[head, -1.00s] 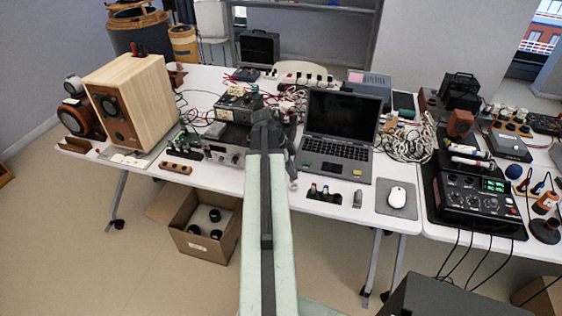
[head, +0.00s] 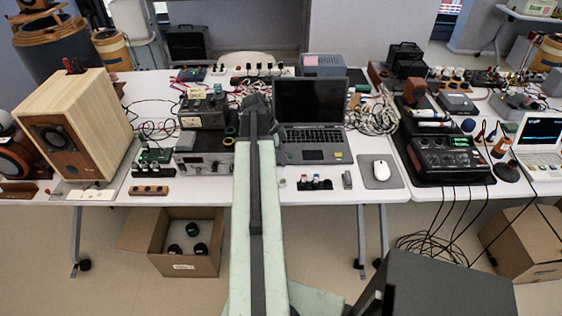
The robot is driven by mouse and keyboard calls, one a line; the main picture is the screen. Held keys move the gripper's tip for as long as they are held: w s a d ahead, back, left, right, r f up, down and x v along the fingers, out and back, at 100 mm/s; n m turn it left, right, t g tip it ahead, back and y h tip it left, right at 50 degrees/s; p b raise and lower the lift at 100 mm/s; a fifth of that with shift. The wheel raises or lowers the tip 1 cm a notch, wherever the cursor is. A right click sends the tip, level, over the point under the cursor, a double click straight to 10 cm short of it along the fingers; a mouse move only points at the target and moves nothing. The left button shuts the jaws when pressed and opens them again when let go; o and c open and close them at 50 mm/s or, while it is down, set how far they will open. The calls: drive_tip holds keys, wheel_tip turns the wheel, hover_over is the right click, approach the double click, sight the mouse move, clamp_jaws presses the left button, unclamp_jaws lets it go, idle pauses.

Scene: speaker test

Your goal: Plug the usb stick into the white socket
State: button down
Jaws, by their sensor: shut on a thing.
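My gripper (head: 256,108) is at the far end of my arm, above the table, just left of the open black laptop (head: 312,150). I see it from behind, and its fingertips are mostly hidden. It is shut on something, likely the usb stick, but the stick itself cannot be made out. A white socket strip (head: 90,195) lies at the table's front left, below the wooden speaker. A white power strip (head: 228,71) with black plugs lies at the back. I cannot tell which of these is the task's white socket. My gripper is apart from both.
Stacked grey devices (head: 203,163) stand left of my arm. A wooden speaker (head: 75,125) stands further left. A white mouse (head: 381,170) and a black mixer (head: 447,155) are to the right. Loose cables (head: 372,112) lie behind. An open cardboard box (head: 185,263) is under the table.

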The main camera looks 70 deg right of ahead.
drive_tip(key=f+b, duration=0.3)
drive_tip(key=shift+w+a, duration=0.1)
drive_tip(key=shift+w, duration=0.15)
drive_tip(key=shift+r, duration=0.2)
drive_tip(key=shift+s+f+b, duration=0.15)
drive_tip(key=shift+f+b, duration=1.9)
drive_tip(key=shift+f, duration=0.2)
drive_tip(key=shift+f+b, duration=1.4)
drive_tip(key=c, duration=1)
unclamp_jaws()
